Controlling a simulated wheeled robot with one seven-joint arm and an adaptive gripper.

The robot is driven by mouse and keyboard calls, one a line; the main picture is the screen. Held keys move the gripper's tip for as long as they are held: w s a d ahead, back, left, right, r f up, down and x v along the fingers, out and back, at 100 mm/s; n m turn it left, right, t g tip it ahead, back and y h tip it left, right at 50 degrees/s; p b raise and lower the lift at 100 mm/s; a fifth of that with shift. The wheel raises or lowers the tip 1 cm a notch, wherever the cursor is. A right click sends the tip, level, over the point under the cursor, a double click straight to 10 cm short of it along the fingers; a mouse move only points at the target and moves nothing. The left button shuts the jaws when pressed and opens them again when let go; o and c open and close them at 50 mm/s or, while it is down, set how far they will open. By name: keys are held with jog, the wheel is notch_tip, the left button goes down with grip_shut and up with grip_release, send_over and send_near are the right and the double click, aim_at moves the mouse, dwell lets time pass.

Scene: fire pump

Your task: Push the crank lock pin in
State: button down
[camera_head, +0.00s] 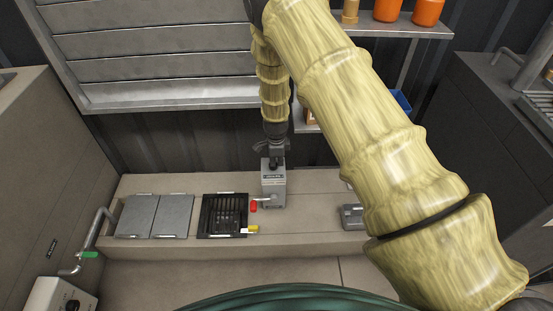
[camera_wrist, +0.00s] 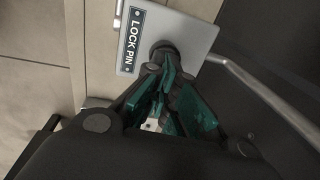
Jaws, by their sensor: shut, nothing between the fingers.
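A dark round part (camera_wrist: 162,48), apparently the lock pin, stands out from the plate beside the label. My gripper (camera_wrist: 169,66) is shut and empty, with its teal-padded fingertips right at this dark part. Whether they touch it I cannot tell, and the fingers hide part of it. In the head view my gripper (camera_head: 275,154) is at the top of a grey box (camera_head: 273,186) on the counter. A metal lever with a red handle (camera_head: 253,205) is at the box's left.
A black grate (camera_head: 224,216) with a yellow handle (camera_head: 251,229) lies left of the box, and grey lids (camera_head: 155,216) lie further left. A metal bar (camera_wrist: 262,90) runs at the right in the wrist view. A small grey box (camera_head: 352,217) sits to the right.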

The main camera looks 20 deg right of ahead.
jog(key=shift+s+f, duration=0.1)
jog(key=shift+r+p, duration=0.55)
notch_tip(320, 180, up, 13)
jog(key=s+p, duration=0.1)
jog(key=p, duration=0.2)
jog(key=s+d+f+n+h, duration=0.1)
jog(key=s+f+n, duration=0.4)
jog(key=s, duration=0.4)
jog(key=s+d+f+n, duration=0.1)
jog(key=s+f+n, duration=0.1)
jog(key=s+f, duration=0.6)
jog(key=s+a+f+n+g+y, duration=0.15)
jog(key=s+n, duration=0.55)
jog(key=s, duration=0.8)
jog(key=s+a+f+n, duration=0.15)
jog(key=s+n, duration=0.55)
jog(key=s, duration=0.7)
notch_tip(320, 180, up, 14)
jog(key=p, duration=1.4)
jog(key=shift+s+a+r, duration=0.25)
jog(key=shift+w+a, duration=0.1)
jog(key=shift+a, duration=0.05)
